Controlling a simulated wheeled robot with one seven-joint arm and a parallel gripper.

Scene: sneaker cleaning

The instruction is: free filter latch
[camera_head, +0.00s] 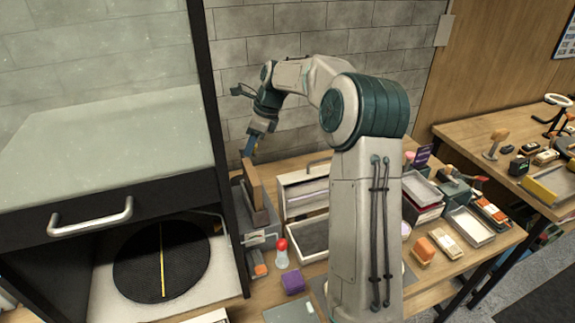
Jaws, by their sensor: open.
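My gripper (251,145) points down at the top of an upright brown panel (257,190) in a grey housing (240,212) beside the cabinet. The gripper is small and seen from the side. Its jaws are open, but I cannot tell whether they touch the panel. A light metal bar or lever (261,238) sits low on the front of the housing, with a small orange block (261,270) below it. I cannot tell for sure which part is the filter latch. The housing's far side is hidden.
A dark cabinet with a metal handle (92,222) and a round black disc (160,262) stands at left. A red-topped bottle (281,255), a purple block (293,282) and a white drawer box (303,188) crowd the bench. Trays and brushes fill the right side.

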